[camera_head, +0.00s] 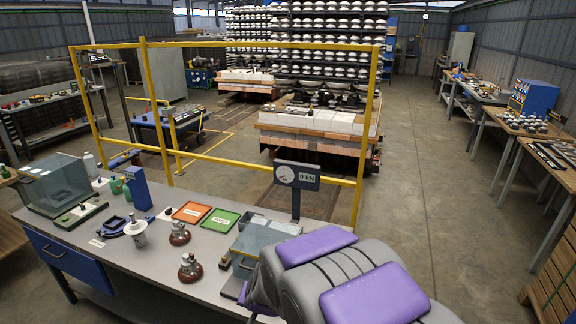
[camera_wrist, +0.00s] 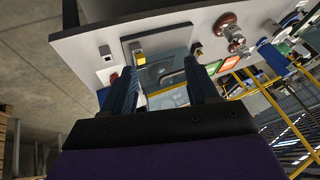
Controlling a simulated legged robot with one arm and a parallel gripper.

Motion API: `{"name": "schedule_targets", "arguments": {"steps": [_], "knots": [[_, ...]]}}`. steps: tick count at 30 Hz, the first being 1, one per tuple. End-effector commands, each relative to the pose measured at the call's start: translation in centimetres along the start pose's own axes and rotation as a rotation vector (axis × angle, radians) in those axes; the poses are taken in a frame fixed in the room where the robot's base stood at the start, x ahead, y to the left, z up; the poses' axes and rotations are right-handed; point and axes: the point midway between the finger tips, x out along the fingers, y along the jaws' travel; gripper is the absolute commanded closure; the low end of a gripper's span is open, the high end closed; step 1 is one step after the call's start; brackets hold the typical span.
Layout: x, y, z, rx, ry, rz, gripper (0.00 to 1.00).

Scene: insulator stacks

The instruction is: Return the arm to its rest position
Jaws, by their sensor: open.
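My arm, grey with purple pads, is folded at the lower right of the head view. It hides part of the bench's right end. My gripper (camera_wrist: 161,68) shows in the wrist view with its two dark fingers spread apart and nothing between them. Beyond the fingers is a clear-walled box (camera_wrist: 165,72) on the bench; it also shows in the head view (camera_head: 262,240). Two brown insulators (camera_head: 179,234) (camera_head: 190,268) and a white insulator (camera_head: 133,233) stand upright on the grey bench (camera_head: 130,265). My gripper cannot be made out in the head view.
An orange tray (camera_head: 191,212) and a green tray (camera_head: 221,220) lie on the bench. A gauge reading 0 kN (camera_head: 297,177) stands behind it. A yellow rail frame (camera_head: 260,172) runs behind the bench. A glass case (camera_head: 57,183) stands left.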

Motion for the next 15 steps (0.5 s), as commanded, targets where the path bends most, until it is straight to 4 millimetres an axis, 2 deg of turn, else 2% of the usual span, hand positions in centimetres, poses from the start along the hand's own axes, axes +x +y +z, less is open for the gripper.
{"name": "schedule_targets", "arguments": {"steps": [1, 8, 15], "knots": [[-1.9, 0.8, 0.1, -0.011, -0.028, -0.003, 0.41], [-9.7, 5.1, 3.4, -0.086, -0.196, 0.020, 0.41], [-17.9, 11.2, 8.5, -0.150, -0.366, 0.101, 0.41]]}}
